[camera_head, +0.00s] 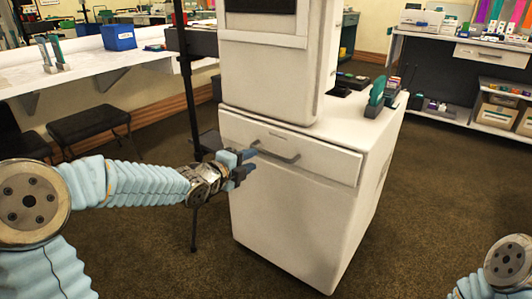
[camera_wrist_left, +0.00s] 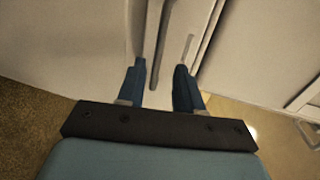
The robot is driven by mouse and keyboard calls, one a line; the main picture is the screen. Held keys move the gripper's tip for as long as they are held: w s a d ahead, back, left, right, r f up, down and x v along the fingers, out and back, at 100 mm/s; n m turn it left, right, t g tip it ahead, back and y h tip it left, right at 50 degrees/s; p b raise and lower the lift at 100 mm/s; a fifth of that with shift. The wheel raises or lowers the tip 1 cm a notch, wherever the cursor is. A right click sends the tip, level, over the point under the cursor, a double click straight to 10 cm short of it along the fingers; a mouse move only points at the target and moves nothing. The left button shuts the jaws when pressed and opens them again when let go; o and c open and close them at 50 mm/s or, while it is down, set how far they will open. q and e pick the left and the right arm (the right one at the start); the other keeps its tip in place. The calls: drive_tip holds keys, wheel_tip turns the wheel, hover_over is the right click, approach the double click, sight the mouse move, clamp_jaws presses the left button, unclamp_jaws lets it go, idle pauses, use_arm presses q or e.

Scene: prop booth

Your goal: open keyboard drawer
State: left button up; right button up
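The keyboard drawer (camera_head: 325,160) is the white top front of a white cabinet (camera_head: 290,215). It looks closed or nearly so. Its grey bar handle (camera_head: 280,156) runs across the front. My left gripper (camera_head: 249,164) is at the left end of the handle, with its blue fingers apart. In the left wrist view the fingers of the left gripper (camera_wrist_left: 160,75) are open, and a thin grey bar that looks like the handle (camera_wrist_left: 161,45) runs between them. Whether the fingers touch it is unclear. My right gripper is out of view.
A large white unit (camera_head: 268,65) stands on the cabinet, with a green-and-grey item (camera_head: 376,92) beside it. A dark stand pole (camera_head: 187,90) rises just left of the cabinet. A black stool (camera_head: 88,122) is further left. Carpet in front of the cabinet is clear.

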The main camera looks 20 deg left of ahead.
sight(268, 153)
use_arm(q)
drive_tip(key=x, duration=0.9)
clamp_jaws()
